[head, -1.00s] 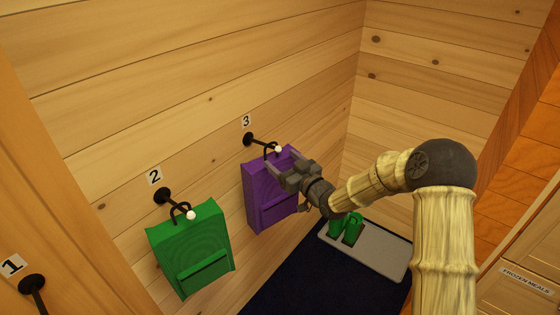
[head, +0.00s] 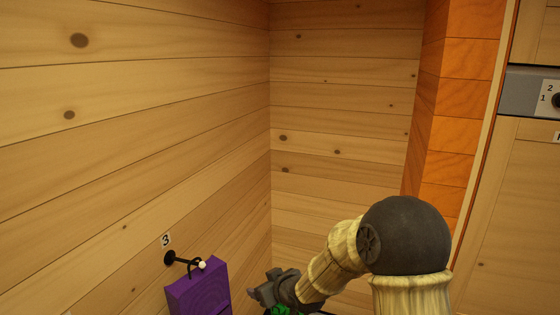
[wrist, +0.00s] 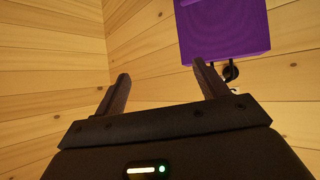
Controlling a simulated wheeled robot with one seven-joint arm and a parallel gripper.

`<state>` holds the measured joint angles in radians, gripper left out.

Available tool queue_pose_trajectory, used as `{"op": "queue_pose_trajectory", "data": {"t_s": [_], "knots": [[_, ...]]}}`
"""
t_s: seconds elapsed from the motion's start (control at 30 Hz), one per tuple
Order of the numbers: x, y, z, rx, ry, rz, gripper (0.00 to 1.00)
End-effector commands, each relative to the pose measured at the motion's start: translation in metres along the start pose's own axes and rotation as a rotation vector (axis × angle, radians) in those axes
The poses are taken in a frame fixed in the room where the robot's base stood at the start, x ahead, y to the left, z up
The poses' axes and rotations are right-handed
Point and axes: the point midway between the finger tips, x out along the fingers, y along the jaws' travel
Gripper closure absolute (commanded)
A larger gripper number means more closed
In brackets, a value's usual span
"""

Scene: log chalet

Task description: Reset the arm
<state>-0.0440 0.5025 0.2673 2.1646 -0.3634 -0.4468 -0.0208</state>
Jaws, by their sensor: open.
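My gripper (head: 262,294) is at the lower middle of the head view, to the right of the purple bag (head: 200,290), with a small gap between them in the picture. In the wrist view my gripper (wrist: 160,72) shows two spread dark fingers with nothing between them. The purple bag also shows there (wrist: 225,30), upside down at the top right, beyond the right finger. It hangs by its dark loop from the black hook (head: 180,259) under the label 3 (head: 166,240). The bag's lower part is cut off in the head view.
Plank walls (head: 130,130) meet in a corner behind my arm. An orange wooden post (head: 455,110) and pale cabinet fronts (head: 520,220) stand at the right. The space above my gripper looks clear.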

Motion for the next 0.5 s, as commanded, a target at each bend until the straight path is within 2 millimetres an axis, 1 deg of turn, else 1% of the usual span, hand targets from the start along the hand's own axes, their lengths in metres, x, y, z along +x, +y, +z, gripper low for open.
{"op": "queue_pose_trajectory", "data": {"t_s": [0.03, 0.07, 0.1, 0.13, 0.17, 0.2, 0.23, 0.33, 0.37, 0.4, 0.5], "knots": [[-0.029, 0.014, 0.004, 0.025, -0.071, 0.046, 0.27], [-0.043, 0.021, 0.011, 0.045, -0.115, 0.072, 0.27], [-0.062, 0.029, 0.021, 0.075, -0.174, 0.104, 0.27], [-0.077, 0.035, 0.028, 0.099, -0.217, 0.128, 0.27], [-0.092, 0.039, 0.036, 0.124, -0.26, 0.15, 0.27], [-0.114, 0.044, 0.046, 0.162, -0.315, 0.178, 0.27], [-0.13, 0.047, 0.053, 0.192, -0.355, 0.197, 0.27], [-0.184, 0.049, 0.078, 0.303, -0.485, 0.251, 0.27], [-0.2, 0.048, 0.085, 0.338, -0.521, 0.263, 0.27], [-0.22, 0.045, 0.094, 0.385, -0.566, 0.277, 0.27], [-0.259, 0.035, 0.113, 0.486, -0.654, 0.293, 0.27]]}}
